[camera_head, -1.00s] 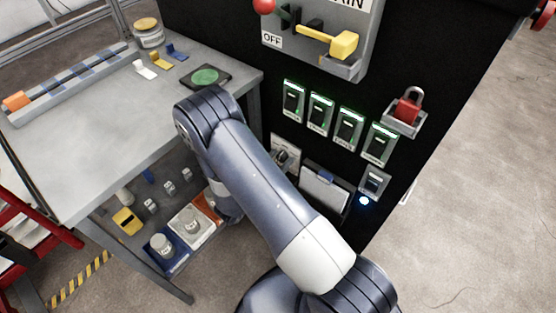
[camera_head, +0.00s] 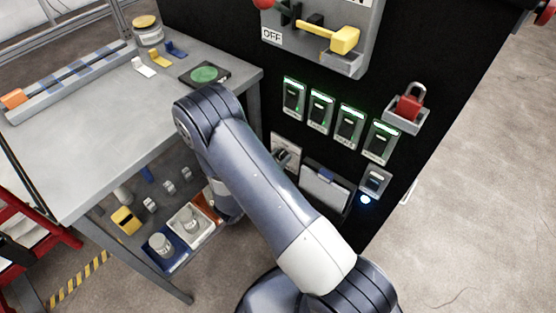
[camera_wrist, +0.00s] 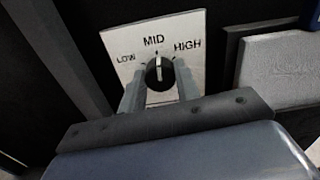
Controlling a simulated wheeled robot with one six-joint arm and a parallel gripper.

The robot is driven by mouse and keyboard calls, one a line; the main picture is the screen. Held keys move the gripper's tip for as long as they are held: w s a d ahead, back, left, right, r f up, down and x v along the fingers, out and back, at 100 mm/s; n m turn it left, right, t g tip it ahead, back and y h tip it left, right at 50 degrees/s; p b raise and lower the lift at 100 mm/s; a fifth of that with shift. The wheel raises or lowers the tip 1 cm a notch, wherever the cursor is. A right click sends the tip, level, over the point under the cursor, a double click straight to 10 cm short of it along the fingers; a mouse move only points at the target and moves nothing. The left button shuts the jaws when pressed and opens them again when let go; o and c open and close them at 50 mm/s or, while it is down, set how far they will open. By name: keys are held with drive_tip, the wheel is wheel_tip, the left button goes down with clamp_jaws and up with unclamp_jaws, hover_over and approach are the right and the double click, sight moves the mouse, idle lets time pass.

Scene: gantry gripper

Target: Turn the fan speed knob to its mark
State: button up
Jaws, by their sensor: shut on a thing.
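The fan speed knob (camera_wrist: 159,73) is a dark round knob with a pale pointer line, on a white plate (camera_wrist: 190,27) lettered LOW, MID and HIGH. In the wrist view its pointer stands nearly straight up, towards MID. My gripper (camera_wrist: 158,78) has one finger on each side of the knob and is shut on it. The fingers cover the lower sides of the plate. Which mark is the target cannot be told. In the head view, the plate (camera_head: 286,146) shows only partly beside my arm, and the fingers are mostly hidden.
Right of the plate is a grey box (camera_head: 324,186). Above are several green-lit switches (camera_head: 349,127), a red padlock (camera_head: 409,107) in a holder and a yellow-handled lever (camera_head: 343,40). A grey workbench (camera_head: 110,130) stands left of my arm.

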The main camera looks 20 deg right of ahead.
drive_tip(key=m+b, duration=0.3)
drive_tip(key=m, duration=0.1)
drive_tip(key=m+b, duration=0.2)
drive_tip(key=shift+f+b, duration=0.3)
drive_tip(key=shift+b, duration=0.05)
drive_tip(key=shift+m+b, duration=1.2)
drive_tip(key=shift+b, duration=0.05)
drive_tip(key=shift+r+m+b, duration=0.15)
drive_tip(key=shift+m+b, duration=0.95)
drive_tip(key=shift+m, duration=0.1)
drive_tip(key=shift+r, duration=0.1)
drive_tip(key=o, duration=1)
drive_tip(key=shift+c, duration=0.2)
drive_tip(key=p+v, duration=0.2)
drive_tip(key=v, duration=0.8)
drive_tip(key=shift+s+a, duration=0.25)
drive_tip(key=shift+a, duration=0.05)
drive_tip(key=shift+w+d, duration=0.1)
